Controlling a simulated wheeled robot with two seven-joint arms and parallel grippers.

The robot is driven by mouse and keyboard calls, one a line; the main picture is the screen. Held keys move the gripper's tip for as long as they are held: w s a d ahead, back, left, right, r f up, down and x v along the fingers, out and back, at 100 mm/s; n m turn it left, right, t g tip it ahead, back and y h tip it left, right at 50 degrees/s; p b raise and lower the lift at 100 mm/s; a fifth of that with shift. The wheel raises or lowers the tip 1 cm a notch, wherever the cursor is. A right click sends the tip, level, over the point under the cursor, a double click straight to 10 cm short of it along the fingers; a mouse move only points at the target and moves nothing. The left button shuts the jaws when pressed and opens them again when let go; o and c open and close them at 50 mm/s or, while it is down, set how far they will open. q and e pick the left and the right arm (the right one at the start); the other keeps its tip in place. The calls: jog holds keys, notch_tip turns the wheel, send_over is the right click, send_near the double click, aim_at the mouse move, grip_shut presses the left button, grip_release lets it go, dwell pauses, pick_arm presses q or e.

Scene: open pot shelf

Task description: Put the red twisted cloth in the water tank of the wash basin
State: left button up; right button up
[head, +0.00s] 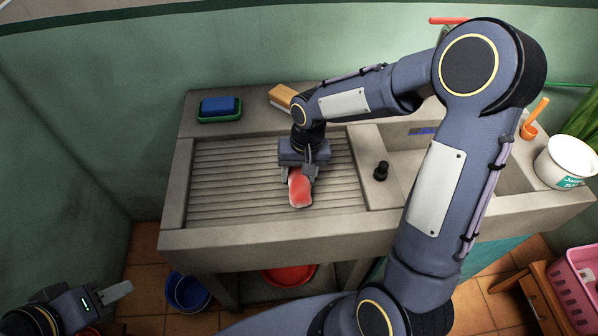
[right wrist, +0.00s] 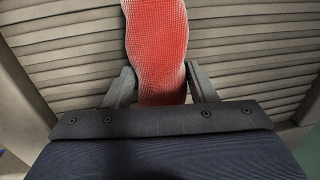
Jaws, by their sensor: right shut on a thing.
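The red twisted cloth (head: 300,190), red with a whitish part, is over the ribbed washboard side of the wash basin (head: 215,240). My right gripper (head: 299,176) points down and is shut on it. In the right wrist view the cloth (right wrist: 158,45) runs up between the two fingers of the right gripper (right wrist: 161,85). I cannot tell whether the cloth touches the ribs. The water tank (head: 512,172) is the deep part on the right, largely hidden behind my right arm. My left gripper (head: 116,292) is low at the left, away from the basin; its opening is unclear.
A blue sponge in a green dish (head: 219,116) and a yellowish brush (head: 283,97) lie on the back ledge. A white tub (head: 567,160) is at the right end. Blue (head: 188,292) and red basins (head: 290,275) are below.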

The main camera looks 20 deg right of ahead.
jog(key=o, duration=1.1)
jog(key=shift+f, duration=0.1)
